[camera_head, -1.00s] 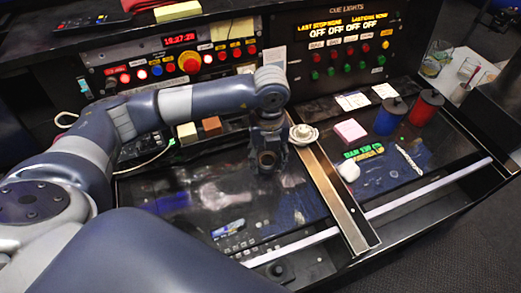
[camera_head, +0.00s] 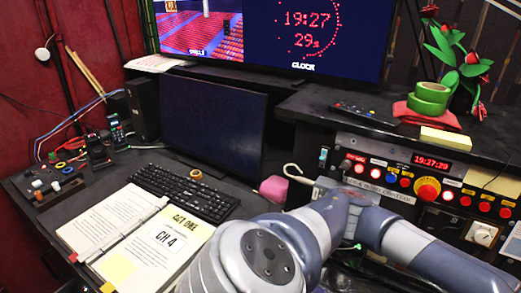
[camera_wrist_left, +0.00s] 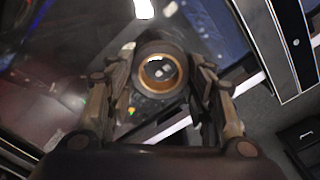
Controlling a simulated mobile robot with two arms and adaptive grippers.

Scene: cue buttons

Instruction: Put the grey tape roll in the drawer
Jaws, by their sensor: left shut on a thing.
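My left gripper (camera_wrist_left: 160,85) shows in the left wrist view and is shut on the grey tape roll (camera_wrist_left: 184,66), a dark ring with a brown inner core. The roll sits between the two fingertips, above a dark glossy surface with a pale rail. In the head view my left arm reaches right, but its gripper is out of the picture. A dark panel with a small handle (camera_wrist_left: 306,134) shows at the lower right of the wrist view; I cannot tell whether it is the drawer. My right gripper is not in view.
In the head view, green tape rolls (camera_head: 431,96) rest on a red cloth on the shelf. An open binder (camera_head: 160,243), a keyboard (camera_head: 184,192) and a monitor (camera_head: 212,125) crowd the left desk. The button panel (camera_head: 400,180) stands behind my arm.

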